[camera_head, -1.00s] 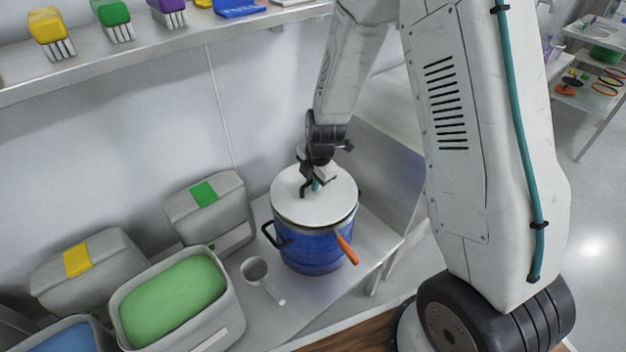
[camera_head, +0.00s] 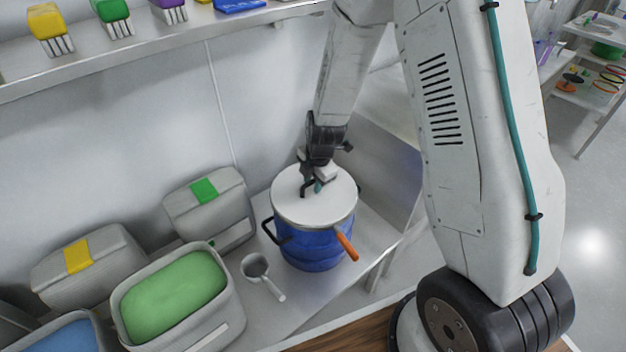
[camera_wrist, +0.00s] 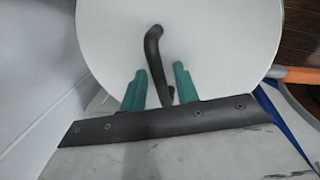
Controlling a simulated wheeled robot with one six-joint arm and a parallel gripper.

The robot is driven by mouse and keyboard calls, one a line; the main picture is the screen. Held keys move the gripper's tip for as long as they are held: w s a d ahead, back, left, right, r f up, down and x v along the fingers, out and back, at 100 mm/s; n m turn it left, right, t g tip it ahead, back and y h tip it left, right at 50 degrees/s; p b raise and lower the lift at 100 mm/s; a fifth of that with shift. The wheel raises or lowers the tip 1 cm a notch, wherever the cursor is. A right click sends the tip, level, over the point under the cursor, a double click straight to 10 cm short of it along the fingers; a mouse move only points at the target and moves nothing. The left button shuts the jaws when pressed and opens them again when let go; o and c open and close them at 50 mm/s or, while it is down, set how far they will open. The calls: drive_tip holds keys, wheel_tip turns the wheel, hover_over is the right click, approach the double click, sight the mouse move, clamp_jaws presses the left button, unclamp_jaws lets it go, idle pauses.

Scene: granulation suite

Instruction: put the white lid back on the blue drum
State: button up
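The white lid (camera_head: 290,207) lies over the top of the blue drum (camera_head: 313,252), about level and covering its mouth. I cannot tell whether it is fully seated. The lid has a black bent handle, seen in the wrist view (camera_wrist: 154,50). My gripper (camera_head: 318,186) is just above the lid at this handle. In the wrist view its teal fingertips (camera_wrist: 160,70) stand apart on either side of the handle's near end, with a visible gap. An orange lever (camera_head: 347,247) sticks out at the drum's front right, and a black side handle (camera_head: 272,234) is at its left.
The drum stands on a metal bench (camera_head: 305,300) near a side panel (camera_head: 385,165). A grey scoop (camera_head: 256,268) lies to its left. Beyond it are an open bin of green material (camera_head: 222,318) and a green-labelled grey container (camera_head: 215,215). A shelf with brushes (camera_head: 150,50) runs above.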

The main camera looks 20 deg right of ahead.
drive_tip(key=shift+r, duration=0.1)
wheel_tip(320, 180, up, 8)
drive_tip(key=s, duration=0.1)
drive_tip(key=shift+s+d+f, duration=0.25)
idle(0.5)
